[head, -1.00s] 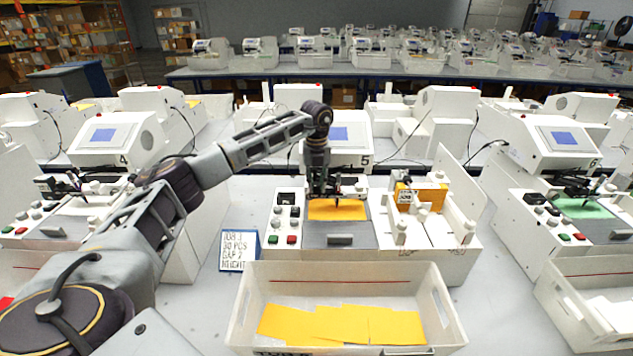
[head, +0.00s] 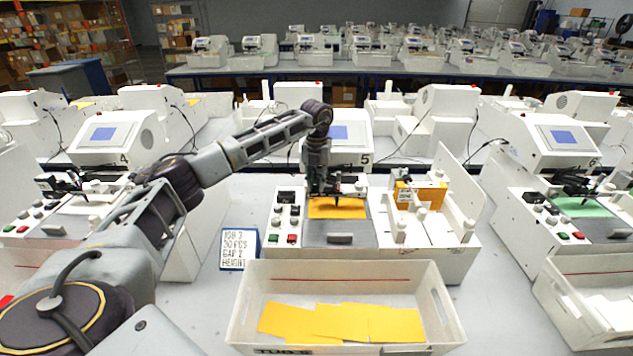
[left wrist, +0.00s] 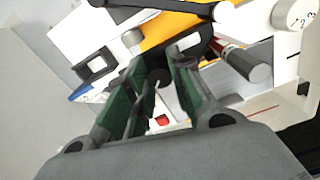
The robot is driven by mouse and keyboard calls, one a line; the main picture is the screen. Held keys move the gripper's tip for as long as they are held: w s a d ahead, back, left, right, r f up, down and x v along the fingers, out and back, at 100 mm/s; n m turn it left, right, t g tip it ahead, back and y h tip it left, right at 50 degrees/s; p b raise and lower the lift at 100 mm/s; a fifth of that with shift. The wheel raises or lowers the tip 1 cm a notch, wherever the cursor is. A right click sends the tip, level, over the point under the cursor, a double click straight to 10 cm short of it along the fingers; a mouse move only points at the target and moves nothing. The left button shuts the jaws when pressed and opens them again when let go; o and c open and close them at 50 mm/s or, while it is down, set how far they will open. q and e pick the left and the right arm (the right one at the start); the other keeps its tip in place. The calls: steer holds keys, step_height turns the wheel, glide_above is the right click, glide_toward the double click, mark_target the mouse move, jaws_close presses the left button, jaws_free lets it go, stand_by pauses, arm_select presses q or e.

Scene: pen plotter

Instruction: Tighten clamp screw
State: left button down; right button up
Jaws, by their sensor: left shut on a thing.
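My left gripper (head: 326,190) reaches down from above to the pen carriage of the plotter marked 5 (head: 350,158). In the left wrist view its green-padded fingers (left wrist: 158,82) are closed around a small dark round knob (left wrist: 160,76), which looks like the clamp screw. The fingers hide most of it. A pen-like cylinder with a grey end and a red band (left wrist: 245,62) lies beside the fingers. An orange sheet (head: 338,209) is on the plotter bed under the carriage. My right gripper is not in view.
A white bin (head: 440,290) with orange sheets stands in front of the plotter. A job card (head: 238,250) stands at its left. A white dial with numbers (left wrist: 294,14) is near the fingers. Neighbouring plotters stand on both sides.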

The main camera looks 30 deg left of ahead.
mark_target(316, 184)
arm_select(q)
steer(key=c, duration=1.2)
jaws_free()
steer(key=shift+r, duration=0.15)
step_height(316, 184, up, 12)
steer(key=shift+f, duration=0.2)
